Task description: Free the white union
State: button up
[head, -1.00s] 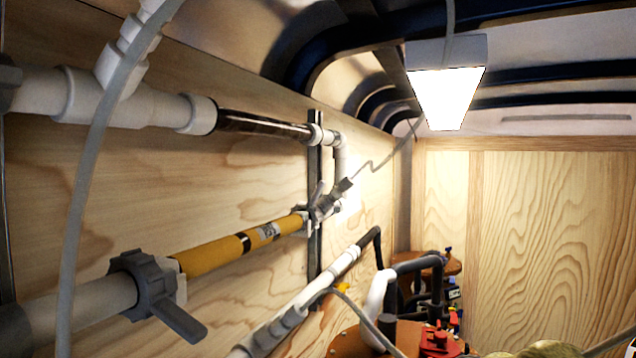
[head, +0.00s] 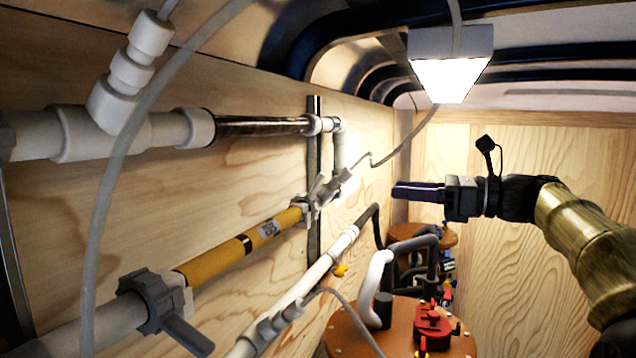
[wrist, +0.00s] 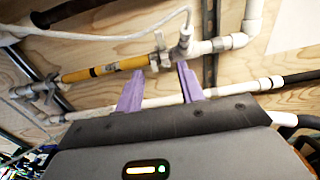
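Several white fittings show, and I cannot tell for sure which is the white union. A stacked white fitting (head: 130,72) with a grey hose on it stands tilted on the upper pipe at the left in the head view. A white collar (head: 195,128) sits on that pipe beside the dark clear section. A small white fitting (wrist: 184,46) with a cable shows near the fingertips in the wrist view. My gripper (head: 395,191) is in front of the wall, right of the pipes. Its two purple fingers (wrist: 160,67) are apart, with nothing seen held between them.
A yellow filter pipe (head: 240,246) runs between a grey valve (head: 160,308) and another grey valve (head: 322,192). A lower white pipe (head: 325,262) runs beneath. Wooden discs with red parts (head: 432,325) stand below my arm. A lamp (head: 447,65) hangs above.

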aim_at(321, 183)
jog(key=p+x, duration=0.5)
jog(key=x, duration=1.1)
jog(key=shift+a, duration=0.1)
jog(key=shift+w+a, duration=0.1)
jog(key=shift+a, duration=0.4)
grip_shut()
